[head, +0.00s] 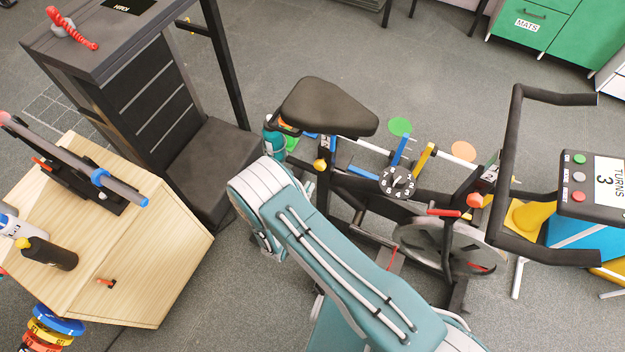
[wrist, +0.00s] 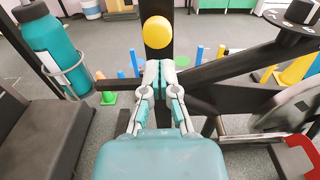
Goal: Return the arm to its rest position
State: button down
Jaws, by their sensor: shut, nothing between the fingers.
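My gripper (wrist: 158,75) shows in the wrist view with its white and teal fingers together and nothing between them. It points toward the black post of an exercise bike, just below a yellow round knob (wrist: 157,32). I cannot tell whether the fingertips touch the post. In the head view my teal arm reaches from the bottom edge up to the bike's left side, and my gripper cannot be made out there. The exercise bike has a black seat (head: 328,106), a numbered dial (head: 397,182) and a flywheel (head: 450,245).
A teal bottle (wrist: 55,50) in a wire holder is close on the left in the wrist view. A wooden box (head: 170,240) and a pile of coloured plates (head: 55,325) stand left in the head view. Black handlebars (head: 513,150) rise at right. Grey floor is open behind.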

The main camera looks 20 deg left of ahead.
jog(key=s+a, duration=0.2)
jog(key=s, duration=0.5)
jog(key=w+d+r+m+g+h, duration=0.4)
jog(key=d+r+m+g+h, duration=0.15)
jog(key=d+r+m, duration=0.6)
jog(key=w+d+r+m+g+h, duration=0.45)
jog(key=d+r+m+g, duration=0.3)
jog(key=r, duration=0.65)
jog(key=s+d+r+m+y, duration=0.6)
jog(key=s+d+r+m, duration=0.1)
jog(key=d+r+m, duration=0.1)
jog(key=s+d+r+m+y, duration=0.5)
jog(key=s+d+r+m, duration=0.2)
jog(key=r, duration=0.4)
jog(key=shift+s+d+r+m+t+y, duration=0.3)
jog(key=shift+d+m+y, duration=0.1)
jog(key=shift+d+m, duration=0.1)
